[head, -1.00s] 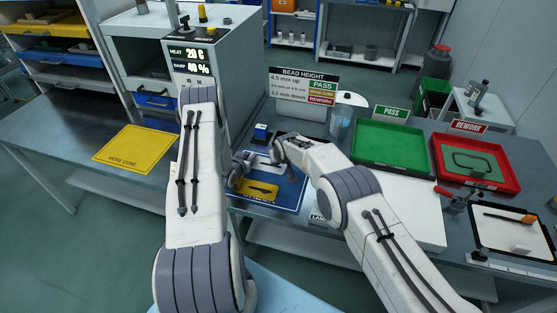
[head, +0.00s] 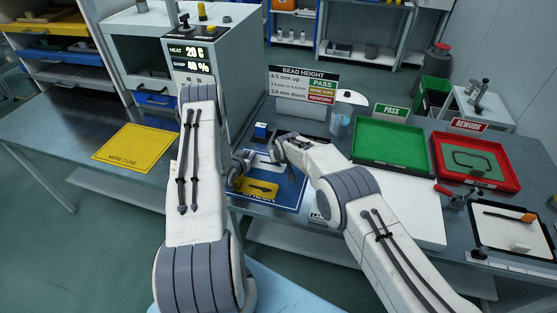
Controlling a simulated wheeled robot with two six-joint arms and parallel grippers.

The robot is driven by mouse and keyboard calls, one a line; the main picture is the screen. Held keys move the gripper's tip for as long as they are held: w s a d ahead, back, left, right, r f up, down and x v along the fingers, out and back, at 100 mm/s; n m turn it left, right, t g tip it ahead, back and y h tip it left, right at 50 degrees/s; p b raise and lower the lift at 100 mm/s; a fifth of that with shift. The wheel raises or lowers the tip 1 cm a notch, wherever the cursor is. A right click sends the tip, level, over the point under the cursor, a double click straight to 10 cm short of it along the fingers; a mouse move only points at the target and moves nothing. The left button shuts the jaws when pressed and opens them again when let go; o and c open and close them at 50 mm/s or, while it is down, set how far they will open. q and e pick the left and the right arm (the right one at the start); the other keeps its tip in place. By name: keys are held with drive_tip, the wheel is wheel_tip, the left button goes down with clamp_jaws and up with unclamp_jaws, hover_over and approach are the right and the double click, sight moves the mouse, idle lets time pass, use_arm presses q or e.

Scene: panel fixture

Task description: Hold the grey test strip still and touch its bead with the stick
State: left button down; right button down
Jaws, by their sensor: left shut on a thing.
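A blue mat (head: 290,200) lies on the bench in the middle, partly hidden by my arms. A pale strip-like piece (head: 264,159) shows on its far part; I take it for the grey test strip, but its bead is too small to make out. My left gripper (head: 246,160) is at the left end of this piece, shut on it as far as I can see, with its fingers small and partly hidden. My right gripper (head: 281,149) is just to the right, over the far part of the mat. A thin dark stick-like shape (head: 291,172) shows below it; its tip and the jaws are unclear.
A yellow patch (head: 248,186) with a dark shape is on the mat. A small blue block (head: 261,131) stands behind it. A bead height sign (head: 303,85) and clear cup (head: 340,125) are farther back. Green (head: 390,141) and red (head: 508,172) trays are right; a yellow sheet (head: 128,147) is left.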

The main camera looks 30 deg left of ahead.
drive_tip(key=shift+f, duration=0.55)
idle(1.0)
drive_tip(key=shift+r, duration=3.6)
use_arm(q)
drive_tip(key=c, duration=0.7)
unclamp_jaws()
drive_tip(key=shift+c, duration=0.2)
drive_tip(key=shift+s, duration=0.1)
